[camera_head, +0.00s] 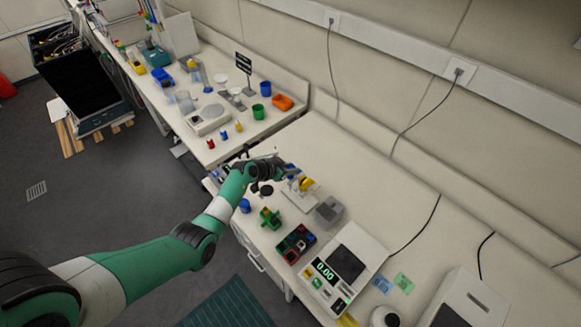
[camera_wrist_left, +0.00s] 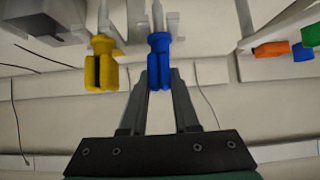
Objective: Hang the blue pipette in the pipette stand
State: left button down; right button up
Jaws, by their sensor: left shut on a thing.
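The blue pipette (camera_wrist_left: 159,60) is between the fingers of my left gripper (camera_wrist_left: 160,85), which is shut on it in the left wrist view. A yellow pipette (camera_wrist_left: 101,65) hangs just left of it in that view. Grey stand parts (camera_wrist_left: 172,22) show behind the blue pipette; I cannot tell whether it rests in the stand. In the head view my left gripper (camera_head: 284,170) is at the pipette stand (camera_head: 303,192), with the yellow pipette (camera_head: 306,184) close by. The blue pipette is small and partly hidden there. My right gripper is not in view.
A grey block-shaped device (camera_head: 329,210) stands right of the stand. A green object (camera_head: 270,218), a dark rack (camera_head: 296,243) and a balance (camera_head: 345,265) sit nearer. An orange tray (camera_head: 283,102) and green cup (camera_head: 258,112) are on the far bench. Bench room behind the stand is clear.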

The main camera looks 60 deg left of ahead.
pick_arm(q)
jog(key=shift+f, duration=0.2)
jog(key=c, duration=0.6)
grip_release()
notch_tip(320, 180, up, 7)
jog(key=p, duration=0.9)
jog(key=shift+r+p, duration=0.1)
jog(key=shift+p, duration=0.2)
